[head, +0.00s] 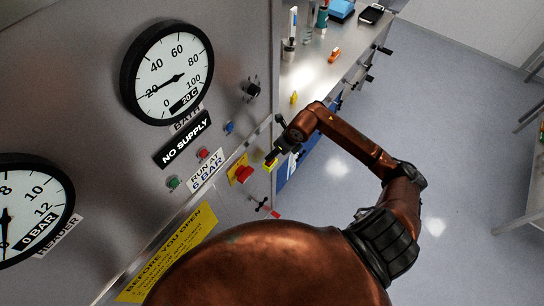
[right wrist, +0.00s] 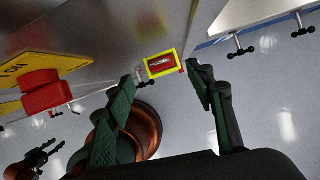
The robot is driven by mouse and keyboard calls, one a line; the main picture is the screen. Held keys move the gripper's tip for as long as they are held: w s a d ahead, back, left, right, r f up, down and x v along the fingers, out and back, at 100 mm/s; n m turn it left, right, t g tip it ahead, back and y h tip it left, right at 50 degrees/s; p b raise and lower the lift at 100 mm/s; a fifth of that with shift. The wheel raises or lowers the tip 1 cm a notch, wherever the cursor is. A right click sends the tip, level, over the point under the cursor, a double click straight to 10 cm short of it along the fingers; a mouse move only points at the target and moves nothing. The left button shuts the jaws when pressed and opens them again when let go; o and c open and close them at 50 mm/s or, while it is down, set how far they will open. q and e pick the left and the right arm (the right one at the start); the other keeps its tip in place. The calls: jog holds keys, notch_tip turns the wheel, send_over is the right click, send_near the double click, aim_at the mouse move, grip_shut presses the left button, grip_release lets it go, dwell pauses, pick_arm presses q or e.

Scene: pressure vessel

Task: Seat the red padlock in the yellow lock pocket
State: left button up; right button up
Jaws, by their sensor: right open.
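The yellow lock pocket (right wrist: 149,70) shows in the right wrist view as a yellow rectangular frame, just ahead of the fingertips. Inside it is a red block with a pale mark, which looks like the red padlock (right wrist: 161,63); how deep it sits I cannot tell. My right gripper (right wrist: 163,84) is open, its two green-padded fingers wide apart, with the pocket showing beyond the gap. In the head view my right gripper (head: 280,152) is at the cabinet's right edge, by the yellow pocket (head: 270,164). My left gripper (right wrist: 38,158) seems to show dimly at lower left; its jaws are unclear.
A red knob on a yellow plate (head: 242,174) sits on the panel just left of my right gripper. A yellow sign (head: 170,255) and gauges are on the panel. A bench (head: 315,62) with small objects stands behind. Open floor (head: 450,130) lies right.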

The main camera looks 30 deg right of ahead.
jog(key=shift+b+v, duration=0.3)
jog(key=shift+v, duration=1.65)
jog(key=shift+f, duration=0.1)
